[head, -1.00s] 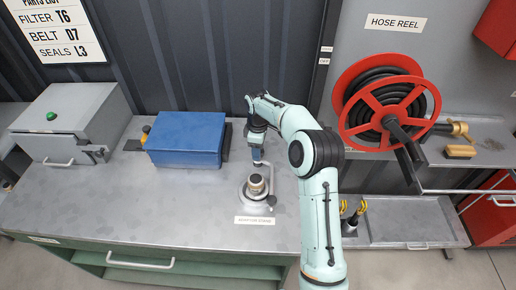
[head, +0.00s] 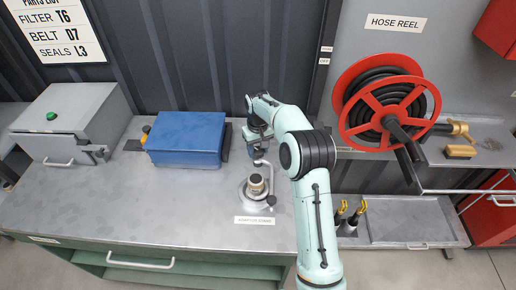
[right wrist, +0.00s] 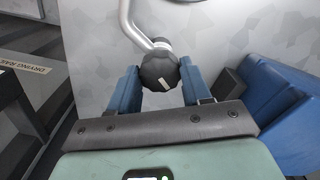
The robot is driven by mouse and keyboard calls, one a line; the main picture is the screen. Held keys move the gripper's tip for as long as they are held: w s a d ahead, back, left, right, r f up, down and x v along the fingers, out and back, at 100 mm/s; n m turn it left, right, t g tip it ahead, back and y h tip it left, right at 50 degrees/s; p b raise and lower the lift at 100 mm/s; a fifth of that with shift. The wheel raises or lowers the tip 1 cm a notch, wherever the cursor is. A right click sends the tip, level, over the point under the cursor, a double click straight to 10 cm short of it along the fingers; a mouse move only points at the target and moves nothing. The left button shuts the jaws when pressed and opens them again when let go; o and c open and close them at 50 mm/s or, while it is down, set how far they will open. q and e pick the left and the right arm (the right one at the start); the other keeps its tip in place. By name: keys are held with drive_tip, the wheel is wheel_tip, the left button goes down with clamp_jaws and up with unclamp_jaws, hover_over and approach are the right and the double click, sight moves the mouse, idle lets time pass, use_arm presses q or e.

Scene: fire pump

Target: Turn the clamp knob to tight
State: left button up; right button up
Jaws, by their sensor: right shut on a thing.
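The clamp knob (right wrist: 160,71) is black and faceted, at the end of a bent silver bar in the right wrist view. My right gripper (right wrist: 158,80) has its blue fingers on both sides of the knob and is shut on it. In the head view my right gripper (head: 258,153) is at the top of the clamp bar, above the adaptor stand (head: 245,203). A brass-coloured round adaptor (head: 256,186) sits on the stand below the bar. The knob's marks cannot be read. My left gripper is not in view.
A blue box (head: 185,140) stands on the bench just left of my gripper. A grey box with a green button (head: 70,122) is farther left. The red hose reel (head: 387,105) is to the right. The bench's front left is clear.

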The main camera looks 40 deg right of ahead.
sight(258, 150)
drive_tip(key=m, duration=0.4)
drive_tip(key=shift+w+r+m, duration=0.1)
drive_tip(key=shift+r+m, duration=0.05)
drive_tip(key=shift+m, duration=0.15)
drive_tip(key=m, duration=0.5)
idle(0.5)
drive_tip(key=o, duration=1)
drive_tip(key=shift+o, duration=0.2)
wheel_tip(258, 150, up, 13)
drive_tip(key=shift+r, duration=0.15)
